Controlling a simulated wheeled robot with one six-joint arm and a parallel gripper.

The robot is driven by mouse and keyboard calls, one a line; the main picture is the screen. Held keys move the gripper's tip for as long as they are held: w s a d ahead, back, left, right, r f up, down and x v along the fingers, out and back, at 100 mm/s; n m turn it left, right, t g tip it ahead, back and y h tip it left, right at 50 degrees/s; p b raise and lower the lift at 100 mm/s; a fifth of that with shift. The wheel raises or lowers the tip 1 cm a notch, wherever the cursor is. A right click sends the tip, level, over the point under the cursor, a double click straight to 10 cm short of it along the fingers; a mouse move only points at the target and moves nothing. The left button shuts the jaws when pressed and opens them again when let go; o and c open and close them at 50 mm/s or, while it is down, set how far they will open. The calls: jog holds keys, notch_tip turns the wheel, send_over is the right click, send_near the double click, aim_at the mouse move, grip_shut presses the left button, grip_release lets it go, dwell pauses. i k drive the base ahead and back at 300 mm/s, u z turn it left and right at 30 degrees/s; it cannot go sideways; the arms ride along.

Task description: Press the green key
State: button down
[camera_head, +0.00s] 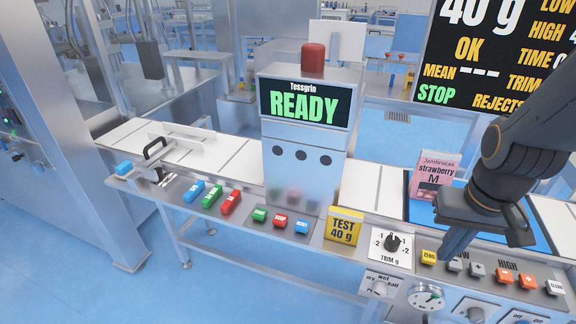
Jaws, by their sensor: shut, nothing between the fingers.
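A small green key (260,214) sits on the front ledge of the conveyor, at the left end of a row with a red key (280,220) and a blue key (301,227). A larger green labelled block (212,196) lies further left, between a blue block (194,190) and a red block (231,202). My gripper (452,247) is at the right, shut and empty, well to the right of the green key. Its fingers point down and left above the panel, near the TRIM dial and the yellow key.
A grey machine (335,170) with a READY screen stands behind the keys. A yellow TEST 40 g block (344,226) and the TRIM dial (392,243) lie between them and my gripper. A pink strawberry pouch (432,177) stands on the conveyor beside my arm.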

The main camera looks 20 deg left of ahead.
aim_at(260, 214)
jog(key=u, duration=1.35)
